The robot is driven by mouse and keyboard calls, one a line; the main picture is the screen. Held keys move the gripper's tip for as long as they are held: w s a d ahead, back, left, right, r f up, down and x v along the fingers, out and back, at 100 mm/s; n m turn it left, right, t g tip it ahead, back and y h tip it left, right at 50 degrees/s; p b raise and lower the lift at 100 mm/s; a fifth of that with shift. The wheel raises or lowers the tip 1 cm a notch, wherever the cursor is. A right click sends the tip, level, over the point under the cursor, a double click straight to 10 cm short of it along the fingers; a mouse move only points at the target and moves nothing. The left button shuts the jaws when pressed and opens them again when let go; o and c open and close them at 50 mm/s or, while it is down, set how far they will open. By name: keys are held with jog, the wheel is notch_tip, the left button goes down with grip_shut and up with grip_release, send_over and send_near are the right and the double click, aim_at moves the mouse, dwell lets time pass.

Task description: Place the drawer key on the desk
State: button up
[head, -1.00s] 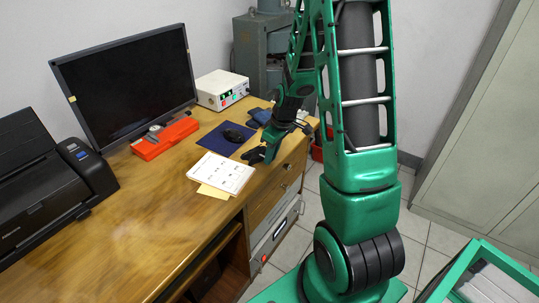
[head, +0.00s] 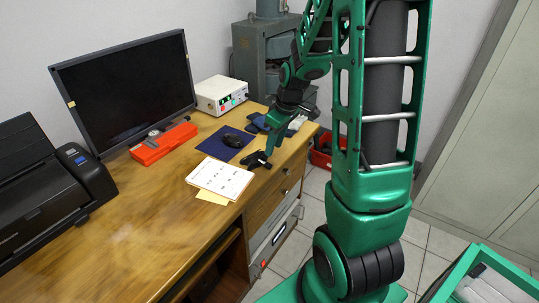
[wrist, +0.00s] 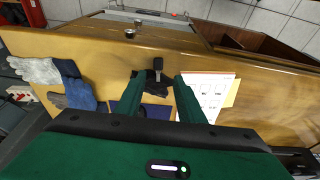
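The drawer key, a small dark piece with a black head (wrist: 157,76), shows in the wrist view between my gripper's fingers, over the wood near the desk's drawer-side edge. The desk (head: 140,215) has a brown wooden top. In the head view my gripper (head: 260,158) is beside the white paper, and the key cannot be told from the dark fingertips. The key appears to be at the desk surface; exact contact is unclear.
A white paper (head: 221,176) lies beside my gripper. A red tool (head: 164,143), monitor (head: 125,92) and printer (head: 45,190) stand farther back. The front-left desk is clear.

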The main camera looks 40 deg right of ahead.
jog(key=s+a+r+m+g, duration=0.1)
jog(key=s+r+m, duration=0.2)
jog(key=s, duration=0.6)
jog(key=s+a+r+m, duration=0.1)
jog(key=s+r+m, duration=0.2)
jog(key=s, duration=0.6)
jog(key=s+a+r+m+g, duration=0.1)
jog(key=s+r+m, duration=0.3)
jog(key=s, duration=0.5)
jog(key=shift+a+g+h, duration=0.3)
jog(key=shift+a, duration=0.05)
jog(key=shift+r, duration=0.1)
